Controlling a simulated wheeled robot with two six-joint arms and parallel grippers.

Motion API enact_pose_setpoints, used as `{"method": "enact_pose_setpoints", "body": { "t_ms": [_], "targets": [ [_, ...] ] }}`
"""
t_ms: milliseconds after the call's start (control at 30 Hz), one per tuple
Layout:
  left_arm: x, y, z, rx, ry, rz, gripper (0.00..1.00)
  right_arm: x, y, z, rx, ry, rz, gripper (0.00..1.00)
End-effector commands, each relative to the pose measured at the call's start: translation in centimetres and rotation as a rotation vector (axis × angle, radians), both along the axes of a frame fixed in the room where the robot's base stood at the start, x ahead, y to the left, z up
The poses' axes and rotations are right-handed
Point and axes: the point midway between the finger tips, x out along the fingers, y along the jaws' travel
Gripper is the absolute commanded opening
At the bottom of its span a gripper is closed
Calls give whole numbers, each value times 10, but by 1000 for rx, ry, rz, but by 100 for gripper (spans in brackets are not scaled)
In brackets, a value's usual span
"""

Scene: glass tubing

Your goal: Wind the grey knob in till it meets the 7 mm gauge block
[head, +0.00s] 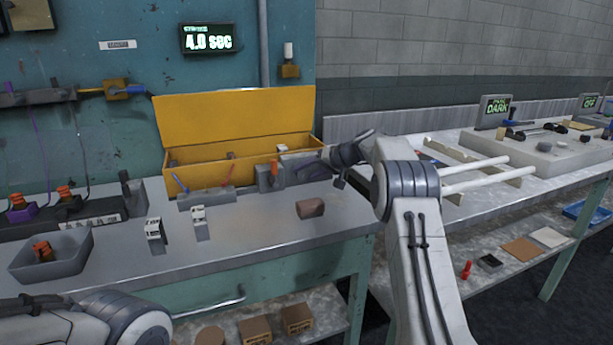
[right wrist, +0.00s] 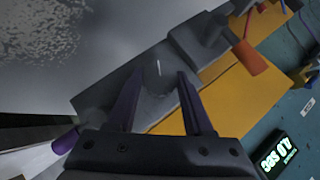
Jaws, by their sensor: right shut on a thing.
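The grey knob (right wrist: 158,90) shows in the right wrist view between the two dark fingers of my right gripper (right wrist: 160,76), with a short pale mark on it. My right gripper is shut on it. In the head view my right gripper (head: 340,181) is small and partly hidden by its own wrist, beside a grey fixture (head: 298,164) at the front right of the yellow box. I cannot pick out the 7 mm gauge block, nor any gap between it and the knob. My left arm shows at the bottom left, but its gripper is not clearly visible.
An open yellow box (head: 235,120) stands at the back of the grey bench. A grey fixture with an orange handle (head: 274,170) is close to the right gripper. A brown block (head: 310,207) lies in front. A grey tray (head: 52,262) sits at left.

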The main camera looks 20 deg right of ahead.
Motion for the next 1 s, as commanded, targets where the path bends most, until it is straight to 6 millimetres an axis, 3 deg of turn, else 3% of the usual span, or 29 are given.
{"method": "enact_pose_setpoints", "body": {
  "t_ms": [400, 1000],
  "targets": [
    [0, 0, -7, 0, 0, 0, 67, -1, -3, -3, 208, 10, -1, 0],
    [0, 0, -7, 0, 0, 0, 67, -1, -2, -3, 241, 14, 0, 0]
  ]
}}
